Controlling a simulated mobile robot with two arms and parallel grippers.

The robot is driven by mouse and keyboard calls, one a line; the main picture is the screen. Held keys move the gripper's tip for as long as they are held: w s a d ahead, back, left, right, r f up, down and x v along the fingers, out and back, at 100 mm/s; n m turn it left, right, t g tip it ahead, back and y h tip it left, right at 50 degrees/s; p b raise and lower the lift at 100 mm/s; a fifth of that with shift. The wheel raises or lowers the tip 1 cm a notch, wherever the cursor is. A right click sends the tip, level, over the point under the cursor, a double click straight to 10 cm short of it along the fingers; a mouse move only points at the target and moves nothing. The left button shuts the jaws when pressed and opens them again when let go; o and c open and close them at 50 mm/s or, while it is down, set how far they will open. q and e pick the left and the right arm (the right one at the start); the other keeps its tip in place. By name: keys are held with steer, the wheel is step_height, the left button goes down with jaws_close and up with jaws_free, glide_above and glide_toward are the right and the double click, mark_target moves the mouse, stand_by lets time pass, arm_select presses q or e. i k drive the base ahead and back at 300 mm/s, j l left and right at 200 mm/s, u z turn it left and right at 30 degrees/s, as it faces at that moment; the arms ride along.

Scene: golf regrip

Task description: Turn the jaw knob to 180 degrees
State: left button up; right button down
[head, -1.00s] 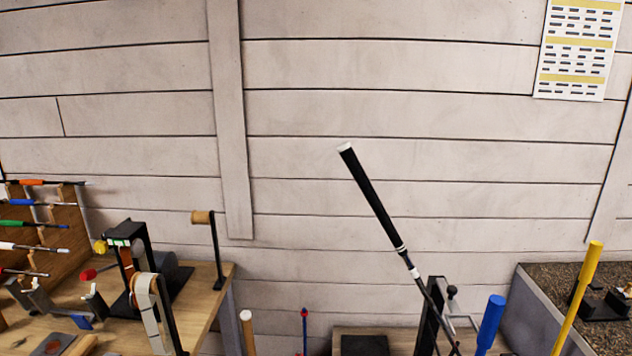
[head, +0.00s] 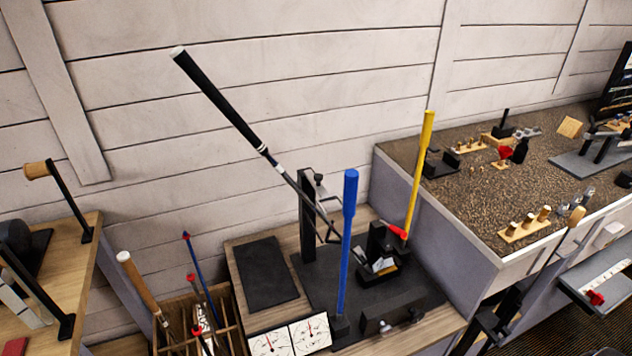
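A black upright stand (head: 307,215) rises from a dark base plate (head: 415,300) on a wooden bench. A small black knob (head: 319,178) sits near its top, beside a grey metal frame. I cannot tell for sure that this is the jaw knob, and its angle is not readable. A golf club with a black grip (head: 215,97) and white end cap slants down from upper left to the stand. Its lower part is partly hidden there. A black block device with a red lever (head: 397,231) stands right of the stand. Neither of my grippers shows.
A tall blue post (head: 347,235) and a yellow post (head: 420,170) rise in front of and behind the device. Two white dials with red needles (head: 290,338) are at the front. A black mat (head: 267,273) lies left. A granular-topped counter (head: 470,200) is right.

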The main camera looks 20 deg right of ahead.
mark_target(385, 330)
steer(key=k+l+z, duration=0.1)
steer(key=z, duration=1)
